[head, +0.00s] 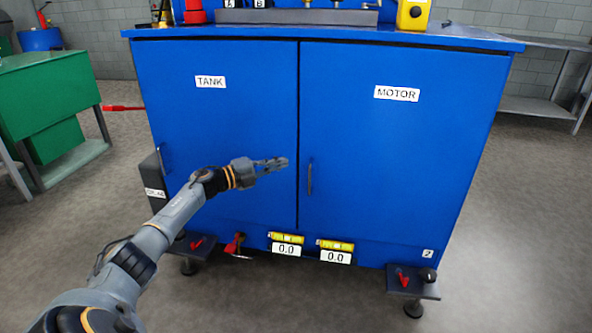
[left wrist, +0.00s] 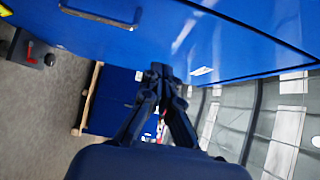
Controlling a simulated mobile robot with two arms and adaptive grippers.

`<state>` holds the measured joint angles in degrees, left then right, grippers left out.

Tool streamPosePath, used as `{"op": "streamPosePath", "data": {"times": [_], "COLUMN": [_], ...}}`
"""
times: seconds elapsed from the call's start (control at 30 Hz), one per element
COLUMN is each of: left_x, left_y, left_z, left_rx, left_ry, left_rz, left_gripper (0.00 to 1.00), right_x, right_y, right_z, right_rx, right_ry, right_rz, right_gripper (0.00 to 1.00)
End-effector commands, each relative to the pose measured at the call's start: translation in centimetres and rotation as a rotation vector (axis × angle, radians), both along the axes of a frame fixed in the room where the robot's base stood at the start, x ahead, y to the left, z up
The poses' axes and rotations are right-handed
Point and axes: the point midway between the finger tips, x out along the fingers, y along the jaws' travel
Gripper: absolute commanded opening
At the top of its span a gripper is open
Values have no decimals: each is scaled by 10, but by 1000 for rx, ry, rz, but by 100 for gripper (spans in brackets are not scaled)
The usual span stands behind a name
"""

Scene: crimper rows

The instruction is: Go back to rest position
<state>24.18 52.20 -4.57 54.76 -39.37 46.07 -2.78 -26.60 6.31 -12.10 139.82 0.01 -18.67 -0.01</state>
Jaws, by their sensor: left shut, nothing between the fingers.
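My left gripper (head: 274,164) is in front of the blue cabinet (head: 390,150), near the seam between its two doors. Its fingers are shut with nothing between them. The fingers also show in the left wrist view (left wrist: 160,78), drawn together, with the cabinet's blue face (left wrist: 240,45) close by. The TANK door (head: 220,120) and the MOTOR door (head: 400,150) are both shut. My right gripper is in neither view.
The MOTOR door's handle (head: 310,177) stands just right of my gripper. Two yellow-topped displays (head: 286,245) reading 0.0 sit at the cabinet's bottom. A green cabinet (head: 45,100) stands at the left and a grey table (head: 540,106) at the right. Open floor (head: 515,220) lies right of the cabinet.

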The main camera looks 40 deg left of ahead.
Motion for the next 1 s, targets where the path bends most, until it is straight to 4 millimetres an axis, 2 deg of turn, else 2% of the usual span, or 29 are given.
{"op": "streamPosePath", "data": {"times": [0.2,0.37,0.53,0.73,0.87,0.97,1.0], "left_x": [-29,-45,-52,-53,-48,-38,-34], "left_y": [35,53,61,62,45,3,-20], "left_z": [0,0,0,0,-9,-28,-39], "left_rx": [1,1,0,-1,-23,-84,-122], "left_ry": [2,1,-1,-2,-1,2,5], "left_rz": [4,3,1,0,-9,-26,-33], "left_gripper": [0,0,0,0,0,0,0], "right_x": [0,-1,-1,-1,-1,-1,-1], "right_y": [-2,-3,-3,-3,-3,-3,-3], "right_z": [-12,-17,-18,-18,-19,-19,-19], "right_rx": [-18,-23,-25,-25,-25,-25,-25], "right_ry": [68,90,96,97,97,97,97], "right_rz": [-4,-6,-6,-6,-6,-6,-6], "right_gripper": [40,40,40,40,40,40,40]}}
